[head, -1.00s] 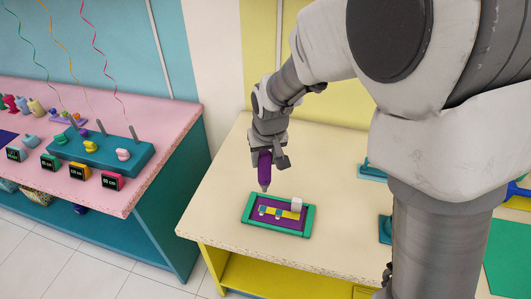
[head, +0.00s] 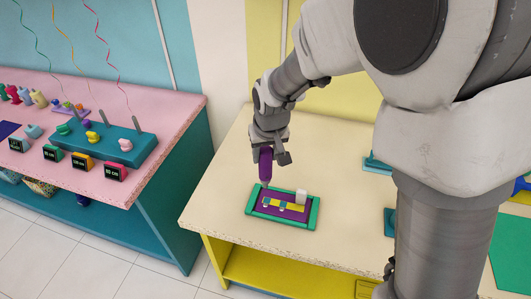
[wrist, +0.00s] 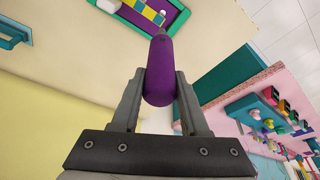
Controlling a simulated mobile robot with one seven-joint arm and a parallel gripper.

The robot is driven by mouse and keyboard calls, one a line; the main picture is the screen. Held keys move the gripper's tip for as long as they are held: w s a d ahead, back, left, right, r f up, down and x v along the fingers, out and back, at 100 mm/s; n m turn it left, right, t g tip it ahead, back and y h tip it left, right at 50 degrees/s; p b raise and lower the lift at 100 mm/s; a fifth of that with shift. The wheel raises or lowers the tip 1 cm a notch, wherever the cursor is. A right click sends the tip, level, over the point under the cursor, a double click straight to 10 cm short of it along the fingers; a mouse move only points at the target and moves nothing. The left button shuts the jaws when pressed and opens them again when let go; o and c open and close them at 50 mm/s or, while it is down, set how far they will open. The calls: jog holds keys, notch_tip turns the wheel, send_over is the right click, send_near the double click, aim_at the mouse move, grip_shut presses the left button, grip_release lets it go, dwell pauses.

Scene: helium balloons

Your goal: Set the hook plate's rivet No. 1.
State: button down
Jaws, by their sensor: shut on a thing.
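My gripper (head: 267,150) is shut on a purple, rounded tool (head: 266,168). The tool points downward, with its narrow grey tip above the back left part of a green-rimmed tray (head: 313,214). Whether the tip touches anything cannot be told. In the tray's purple bed lies a yellow strip (head: 291,207), likely the hook plate, with small blue-and-white pieces on it. A white block (head: 301,196) stands at its right end. In the wrist view the tool (wrist: 160,75) sits between both fingers (wrist: 160,88), and the tray (wrist: 183,13) is partly cut off. No rivet number is readable.
The cream table (head: 225,215) is clear left of the tray. Teal items (head: 376,166) lie to the right, partly behind my arm. A pink table (head: 165,130) at left bears a teal stand (head: 130,157), small displays and coloured weights, with ribbons above.

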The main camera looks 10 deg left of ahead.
aim_at(266, 170)
jog(key=shift+f+b, duration=2.85)
jog(key=shift+f, duration=0.8)
jog(key=shift+f+b, duration=1.3)
jog(key=shift+b, duration=0.05)
dwell(0.4)
jog(key=shift+r, duration=0.1)
jog(key=shift+r+p, duration=1.25)
jog(key=shift+r, duration=0.65)
notch_tip(266, 170, up, 6)
jog(key=p, duration=0.4)
